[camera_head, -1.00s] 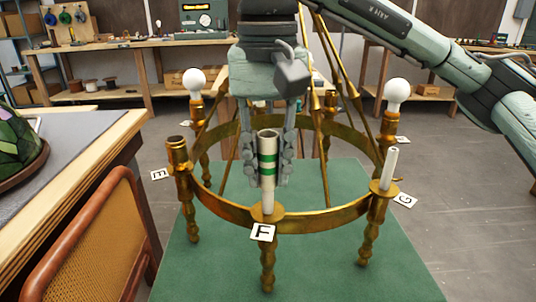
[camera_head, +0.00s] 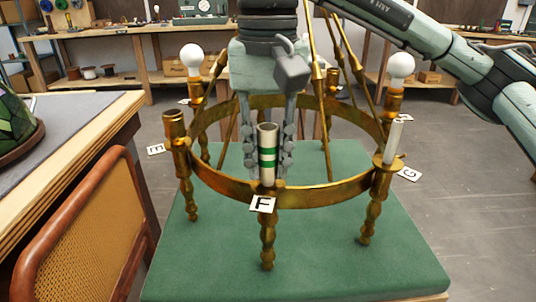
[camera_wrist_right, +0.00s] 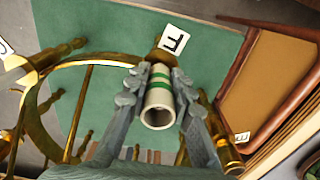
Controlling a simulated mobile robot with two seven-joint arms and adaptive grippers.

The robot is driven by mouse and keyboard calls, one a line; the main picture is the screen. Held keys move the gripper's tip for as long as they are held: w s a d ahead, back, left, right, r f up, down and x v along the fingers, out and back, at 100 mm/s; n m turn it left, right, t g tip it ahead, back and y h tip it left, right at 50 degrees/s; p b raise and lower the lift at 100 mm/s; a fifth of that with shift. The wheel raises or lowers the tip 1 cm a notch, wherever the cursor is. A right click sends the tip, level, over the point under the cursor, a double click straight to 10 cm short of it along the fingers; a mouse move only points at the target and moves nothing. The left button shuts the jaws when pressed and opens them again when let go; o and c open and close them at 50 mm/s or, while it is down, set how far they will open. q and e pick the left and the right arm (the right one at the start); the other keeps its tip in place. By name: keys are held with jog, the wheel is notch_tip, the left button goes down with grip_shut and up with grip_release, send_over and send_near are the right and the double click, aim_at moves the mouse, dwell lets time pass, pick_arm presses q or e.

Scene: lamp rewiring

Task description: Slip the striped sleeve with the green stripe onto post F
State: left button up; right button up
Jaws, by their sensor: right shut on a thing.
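The striped sleeve (camera_head: 267,141), cream with a green stripe, stands upright at the near side of the brass ring above the F tag (camera_head: 262,204). My right gripper (camera_head: 268,163) points down with a finger on each side of the sleeve, shut on it. The right wrist view also shows the sleeve (camera_wrist_right: 159,94) between the fingers, with its open end toward the camera. The sleeve is around post F, which is hidden inside it. Its lower end is down at the ring; whether it touches the seat there is unclear. My left gripper is out of view.
The brass ring (camera_head: 220,185) stands on a green mat (camera_head: 330,250). A bare white post (camera_head: 394,140) stands beside tag G (camera_head: 409,174). White bulbs (camera_head: 191,57) top two arms. An empty brass cup (camera_head: 174,117) is near E. A chair (camera_head: 90,225) and table are left.

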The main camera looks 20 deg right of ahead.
jog(key=shift+f, duration=0.15)
jog(key=shift+s+f+b, duration=0.15)
jog(key=shift+f+b, duration=0.05)
jog(key=shift+b, duration=0.3)
dwell(0.9)
jog(key=o, duration=0.8)
notch_tip(320, 180, up, 12)
dwell(0.4)
